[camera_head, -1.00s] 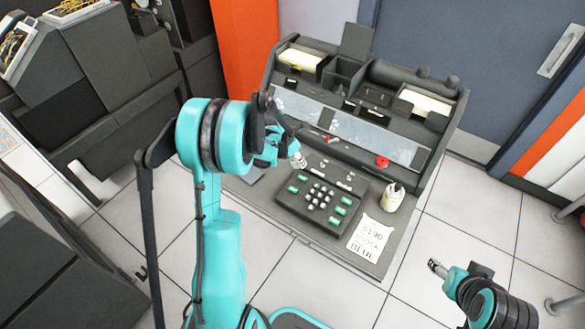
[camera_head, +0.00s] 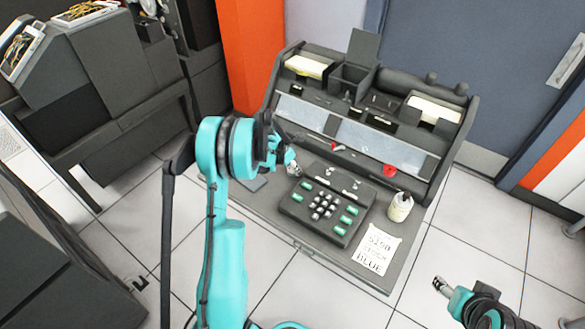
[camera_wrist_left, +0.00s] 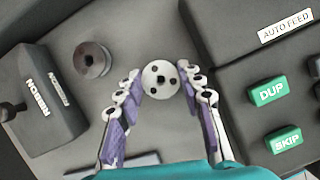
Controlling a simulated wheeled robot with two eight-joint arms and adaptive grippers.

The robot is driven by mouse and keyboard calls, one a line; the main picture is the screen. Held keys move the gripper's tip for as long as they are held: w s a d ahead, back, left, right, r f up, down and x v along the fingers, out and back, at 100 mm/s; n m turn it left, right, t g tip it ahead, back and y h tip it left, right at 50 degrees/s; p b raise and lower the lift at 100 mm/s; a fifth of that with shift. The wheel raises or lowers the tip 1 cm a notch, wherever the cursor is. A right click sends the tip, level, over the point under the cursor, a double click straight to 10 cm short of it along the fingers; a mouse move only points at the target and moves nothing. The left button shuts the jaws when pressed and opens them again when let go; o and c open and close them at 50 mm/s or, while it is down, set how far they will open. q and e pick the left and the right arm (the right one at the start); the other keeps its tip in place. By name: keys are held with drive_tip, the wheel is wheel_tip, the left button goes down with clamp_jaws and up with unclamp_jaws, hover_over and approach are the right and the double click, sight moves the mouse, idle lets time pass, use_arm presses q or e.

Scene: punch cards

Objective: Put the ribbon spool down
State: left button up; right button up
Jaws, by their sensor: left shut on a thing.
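My left gripper (camera_wrist_left: 163,92) is shut on the ribbon spool (camera_wrist_left: 160,78), a pale round metal disc with several small holes around a dark centre. In the left wrist view the spool sits between the purple-padded fingertips. In the head view my left gripper (camera_head: 284,160) is over the left part of the grey desk, just left of the keypad, and its fingers are partly hidden by the arm. I cannot tell whether the spool touches the desktop. My right gripper (camera_head: 440,286) is at the lower right, off the desk, and too small to read.
A dark round part with a central hole (camera_wrist_left: 92,60) and a grey box marked RIBBON (camera_wrist_left: 45,105) are left of the spool. The keypad (camera_head: 325,210) is close on the right. A white pot (camera_head: 400,207), a note (camera_head: 376,250) and a red object (camera_head: 389,170) are farther right.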

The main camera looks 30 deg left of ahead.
use_arm(q)
drive_tip(key=shift+f, duration=0.15)
drive_tip(key=o, duration=1)
